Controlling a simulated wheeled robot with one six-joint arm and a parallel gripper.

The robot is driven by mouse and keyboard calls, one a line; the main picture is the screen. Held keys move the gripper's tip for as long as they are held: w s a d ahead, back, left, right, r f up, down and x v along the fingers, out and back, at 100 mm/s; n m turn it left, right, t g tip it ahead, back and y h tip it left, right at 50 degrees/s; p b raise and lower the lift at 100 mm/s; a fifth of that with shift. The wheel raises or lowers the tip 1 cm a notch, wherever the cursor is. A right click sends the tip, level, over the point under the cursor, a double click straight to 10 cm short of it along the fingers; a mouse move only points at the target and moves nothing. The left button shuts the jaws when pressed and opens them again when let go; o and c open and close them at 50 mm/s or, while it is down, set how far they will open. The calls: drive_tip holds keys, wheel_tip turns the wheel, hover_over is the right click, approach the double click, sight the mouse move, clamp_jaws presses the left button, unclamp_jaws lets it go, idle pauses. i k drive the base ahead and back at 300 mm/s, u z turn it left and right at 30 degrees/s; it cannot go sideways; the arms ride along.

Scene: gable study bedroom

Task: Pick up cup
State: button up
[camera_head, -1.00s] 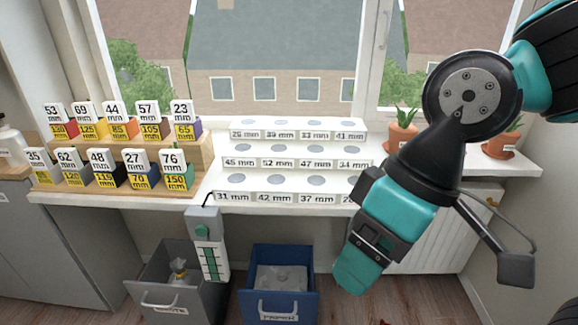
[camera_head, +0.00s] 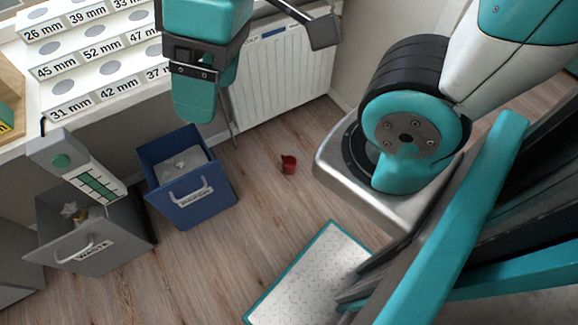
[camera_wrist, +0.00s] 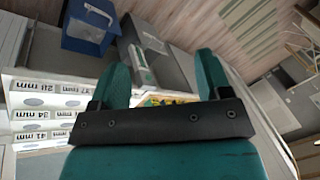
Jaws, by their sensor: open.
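A small red cup (camera_head: 289,164) stands on the wooden floor in the head view, to the right of the blue bin and left of my base. I cannot make it out in the wrist view. My gripper shows in the wrist view (camera_wrist: 158,84) with its two teal fingers wide apart and nothing between them. In the head view my gripper (camera_head: 195,95) is seen from the side, high above the floor near the white shelf, up and left of the cup and well apart from it.
A blue bin (camera_head: 205,212) and a grey waste bin (camera_head: 122,262) stand on the floor at left. The stepped white shelf (camera_head: 128,104) with millimetre labels is above them. A white radiator (camera_head: 283,82) is on the wall. Floor around the cup is clear.

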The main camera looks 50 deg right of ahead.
sight(289, 163)
drive_tip(key=u, duration=0.5)
drive_tip(key=k, duration=0.65)
drive_tip(key=u, duration=0.9)
drive_tip(key=k, duration=0.6)
drive_tip(key=u, duration=0.25)
drive_tip(key=i, duration=1.25)
drive_tip(key=z, duration=1.35)
drive_tip(key=i, duration=1.1)
drive_tip(key=z, duration=1)
